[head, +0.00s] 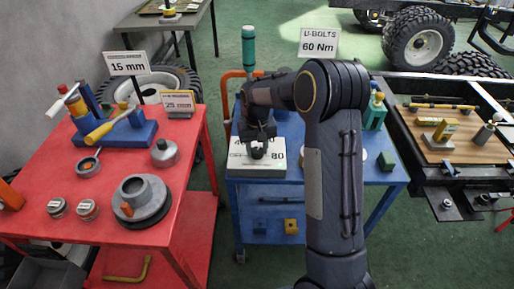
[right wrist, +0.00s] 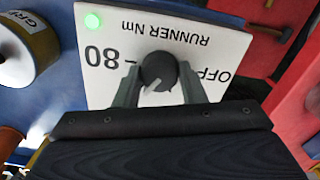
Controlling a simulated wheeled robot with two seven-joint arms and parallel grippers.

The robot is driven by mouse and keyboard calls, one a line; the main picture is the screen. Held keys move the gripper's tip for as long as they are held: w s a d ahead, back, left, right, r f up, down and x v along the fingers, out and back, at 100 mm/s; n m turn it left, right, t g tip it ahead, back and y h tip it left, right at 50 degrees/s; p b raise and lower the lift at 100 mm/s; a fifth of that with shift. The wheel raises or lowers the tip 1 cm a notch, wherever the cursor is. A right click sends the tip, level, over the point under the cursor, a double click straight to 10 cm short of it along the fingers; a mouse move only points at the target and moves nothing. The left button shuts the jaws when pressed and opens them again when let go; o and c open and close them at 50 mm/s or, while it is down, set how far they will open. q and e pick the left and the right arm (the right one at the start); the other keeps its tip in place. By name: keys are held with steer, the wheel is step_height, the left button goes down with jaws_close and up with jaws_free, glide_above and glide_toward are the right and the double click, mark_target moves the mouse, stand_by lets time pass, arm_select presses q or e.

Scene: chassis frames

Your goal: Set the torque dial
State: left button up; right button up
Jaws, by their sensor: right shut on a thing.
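The torque dial is a dark round knob (right wrist: 158,70) with a pale pointer line, on a white panel (right wrist: 205,45) marked "RUNNER Nm", "OFF" and "80". A green light (right wrist: 92,20) glows at the panel's corner. In the right wrist view the pointer slants toward the lower left, on the gripper's side. My right gripper (right wrist: 160,84) is shut on the knob, one finger on each side. In the head view the panel (head: 295,167) lies on the blue cart, and my right gripper (head: 258,147) covers part of its markings. My left gripper is out of view.
A sign (head: 319,42) reads "U-BOLTS 60 Nm" behind the blue cart (head: 245,176). A teal-topped tool (head: 249,48) stands upright behind the panel. A red table (head: 70,185) with tools and parts is at left. A chassis frame with a wooden board (head: 470,140) is at right.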

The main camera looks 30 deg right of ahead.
mark_target(257, 150)
steer(key=o, duration=1)
step_height(257, 150, up, 8)
steer(key=shift+f, duration=0.1)
stand_by(0.4)
